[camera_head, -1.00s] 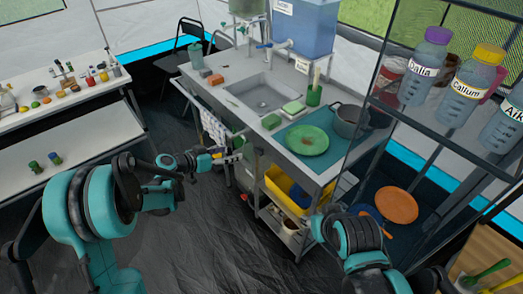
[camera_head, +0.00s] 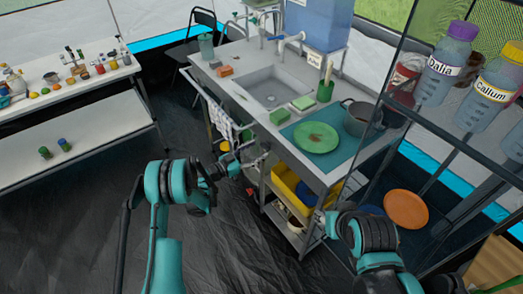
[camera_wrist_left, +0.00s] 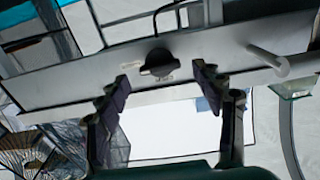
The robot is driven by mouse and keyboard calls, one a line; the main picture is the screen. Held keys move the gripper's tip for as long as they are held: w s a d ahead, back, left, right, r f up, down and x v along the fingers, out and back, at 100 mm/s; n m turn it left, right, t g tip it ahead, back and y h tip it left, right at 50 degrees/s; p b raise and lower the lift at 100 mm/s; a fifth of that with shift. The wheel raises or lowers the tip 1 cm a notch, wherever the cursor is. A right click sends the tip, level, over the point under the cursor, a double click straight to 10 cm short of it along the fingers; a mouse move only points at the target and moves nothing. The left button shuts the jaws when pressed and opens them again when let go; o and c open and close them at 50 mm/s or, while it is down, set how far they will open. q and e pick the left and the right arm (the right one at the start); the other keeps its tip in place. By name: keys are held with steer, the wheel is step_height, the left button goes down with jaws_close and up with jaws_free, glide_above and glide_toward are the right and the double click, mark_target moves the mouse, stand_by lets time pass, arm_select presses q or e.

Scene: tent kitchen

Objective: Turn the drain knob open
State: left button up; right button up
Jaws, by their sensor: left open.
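The drain knob (camera_wrist_left: 158,63) is a black round knob with a bar grip, on the grey front panel (camera_wrist_left: 215,45) in the left wrist view. My left gripper (camera_wrist_left: 163,86) is open, its two dark fingers on either side below the knob in that view. The fingers appear apart from the knob and nothing is between them. In the head view my left gripper (camera_head: 242,160) is at the front of the sink counter (camera_head: 235,88); the knob cannot be made out there.
The sink basin (camera_head: 272,88) is set in the counter, with a green plate (camera_head: 316,138) and a pot (camera_head: 358,117) to its right. A towel rail (camera_head: 205,98) projects along the front. A glass-sided shelf (camera_head: 440,120) stands close at right. Floor at left is clear.

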mark_target(266, 146)
arm_select(q)
steer(key=shift+x, duration=1.25)
steer(key=c, duration=1.2)
steer(key=shift+o, duration=0.2)
